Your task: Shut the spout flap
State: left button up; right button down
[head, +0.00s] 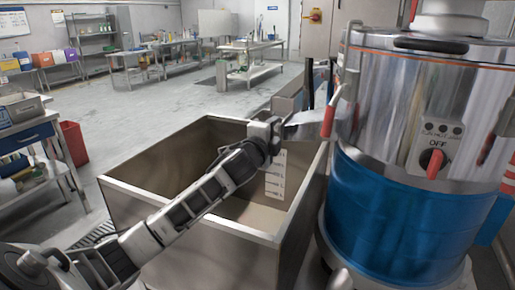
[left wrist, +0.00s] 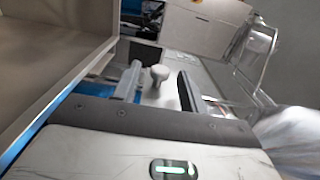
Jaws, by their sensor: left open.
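The grinder (head: 400,110) stands at the right, with a steel upper body and a blue lower body. Its metal spout (head: 303,127) juts left over a large open bin (head: 250,232), with a red lever (head: 329,119) beside it. I cannot tell the flap apart from the spout, or how far open it is. My left gripper (head: 274,125) is at the spout's outer end, above the bin; contact is unclear. In the left wrist view its fingers (left wrist: 157,85) are apart, with a grey rounded knob (left wrist: 159,74) showing between and beyond them. My right gripper is not in view.
A red dial (head: 432,163) marked OFF is on the grinder's front. A white marked strip (head: 275,177) is inside the bin. A workbench (head: 30,135) and red bin (head: 73,143) stand at the left. Open floor (head: 170,105) lies behind.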

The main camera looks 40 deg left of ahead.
pick_arm(q)
jog(key=v, duration=1.3)
jog(key=shift+b, duration=0.45)
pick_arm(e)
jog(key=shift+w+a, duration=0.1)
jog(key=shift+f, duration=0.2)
